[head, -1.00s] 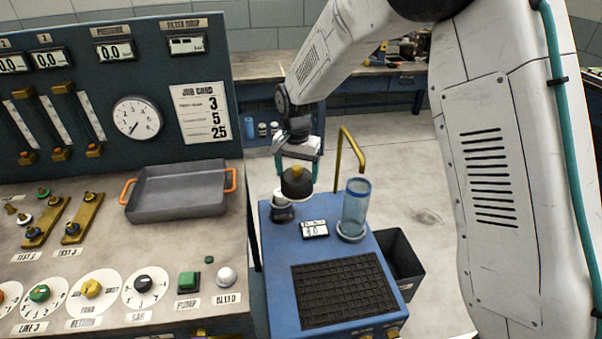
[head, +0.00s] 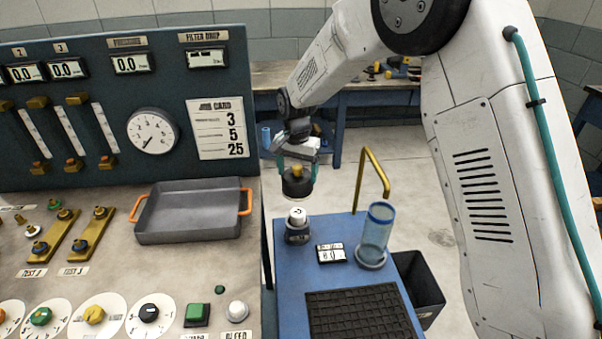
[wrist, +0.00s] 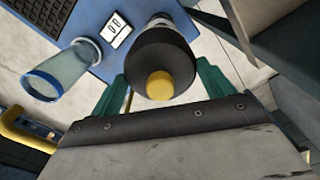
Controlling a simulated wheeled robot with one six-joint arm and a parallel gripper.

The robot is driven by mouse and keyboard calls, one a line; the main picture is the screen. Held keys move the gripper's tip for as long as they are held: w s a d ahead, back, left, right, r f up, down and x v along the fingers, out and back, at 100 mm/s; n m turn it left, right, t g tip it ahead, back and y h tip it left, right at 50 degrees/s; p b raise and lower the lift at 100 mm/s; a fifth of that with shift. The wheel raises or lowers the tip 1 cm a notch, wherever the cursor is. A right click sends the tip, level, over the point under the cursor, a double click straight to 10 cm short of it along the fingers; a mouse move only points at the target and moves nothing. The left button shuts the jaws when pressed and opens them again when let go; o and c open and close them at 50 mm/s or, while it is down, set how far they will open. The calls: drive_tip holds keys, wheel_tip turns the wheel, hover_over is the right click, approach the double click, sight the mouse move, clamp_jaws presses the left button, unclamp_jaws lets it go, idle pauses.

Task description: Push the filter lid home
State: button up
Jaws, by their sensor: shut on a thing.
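The filter lid is a black round cap with a yellow knob (head: 297,186). My gripper (head: 297,168), with teal fingers, is shut on it and holds it in the air. In the wrist view the lid (wrist: 152,55) sits between the fingers, yellow knob towards the camera. Below the lid in the head view stands the filter housing (head: 298,236), a dark round cup on the blue cart. A white filter element (head: 297,214) shows at its top. A gap separates lid and housing. The lid looks roughly level and nearly above the housing.
On the blue cart (head: 290,290) stand a clear blue-rimmed cylinder (head: 376,232), a small display (head: 331,253), a brass bent pipe (head: 374,165) and a black grid mat (head: 358,312). A grey tray (head: 187,232) with orange handles lies on the left bench. A black bin (head: 425,285) stands right of the cart.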

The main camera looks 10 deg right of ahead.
hover_over(297, 213)
wheel_tip(297, 213, down, 6)
drive_tip(key=shift+w+d+f, duration=0.1)
drive_tip(key=shift+f, duration=0.4)
idle(0.7)
drive_tip(key=shift+f, duration=3.8)
idle(2.2)
drive_tip(key=o, duration=1.1)
